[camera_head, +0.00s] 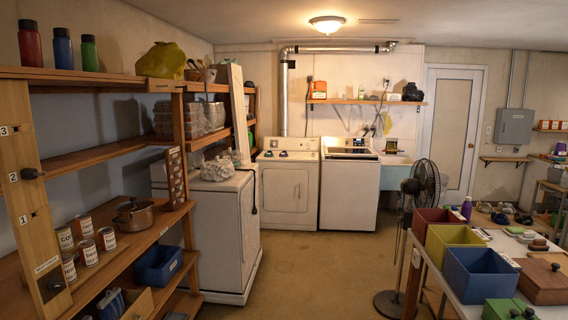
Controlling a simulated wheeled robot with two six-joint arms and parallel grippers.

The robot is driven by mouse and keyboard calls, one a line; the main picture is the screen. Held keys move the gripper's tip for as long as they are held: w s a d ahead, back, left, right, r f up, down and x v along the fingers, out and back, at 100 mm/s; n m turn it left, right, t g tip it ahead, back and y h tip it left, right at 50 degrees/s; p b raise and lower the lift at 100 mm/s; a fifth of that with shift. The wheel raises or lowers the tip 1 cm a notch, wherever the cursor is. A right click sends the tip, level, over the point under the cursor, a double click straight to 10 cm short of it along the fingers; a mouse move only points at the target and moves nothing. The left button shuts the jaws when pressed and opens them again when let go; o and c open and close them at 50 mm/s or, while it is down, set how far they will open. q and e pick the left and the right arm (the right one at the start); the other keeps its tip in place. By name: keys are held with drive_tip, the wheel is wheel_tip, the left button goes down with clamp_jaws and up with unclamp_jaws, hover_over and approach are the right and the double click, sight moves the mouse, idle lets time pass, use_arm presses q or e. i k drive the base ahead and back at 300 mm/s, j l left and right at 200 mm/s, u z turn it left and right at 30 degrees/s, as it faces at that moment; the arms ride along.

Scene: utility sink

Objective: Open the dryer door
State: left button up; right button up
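The handle is too small to make out clearly. The dryer stands well away from me across the floor. Neither of my grippers shows in the head view.
A white top-loading washer (349,190) stands right of the dryer. A white chest (208,232) and wooden shelves (130,245) line the left. A black fan (425,185) and a table with coloured bins (478,275) stand right. The floor (300,265) between is clear.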

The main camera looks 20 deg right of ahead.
sight(284, 189)
drive_tip(key=i+l+z, duration=0.35)
drive_tip(key=i, duration=0.15)
drive_tip(key=i+z, duration=0.3)
drive_tip(key=i, duration=0.25)
drive_tip(key=i+z, duration=0.2)
drive_tip(key=i, duration=5.2)
drive_tip(key=i+l+u, duration=0.15)
drive_tip(key=i, duration=0.35)
drive_tip(key=i+u, duration=0.15)
drive_tip(key=i, duration=0.3)
drive_tip(key=i+l+u, duration=0.2)
drive_tip(key=i, duration=0.25)
drive_tip(key=i+l+u, duration=0.15)
drive_tip(key=i+l, duration=0.15)
drive_tip(key=i, duration=0.15)
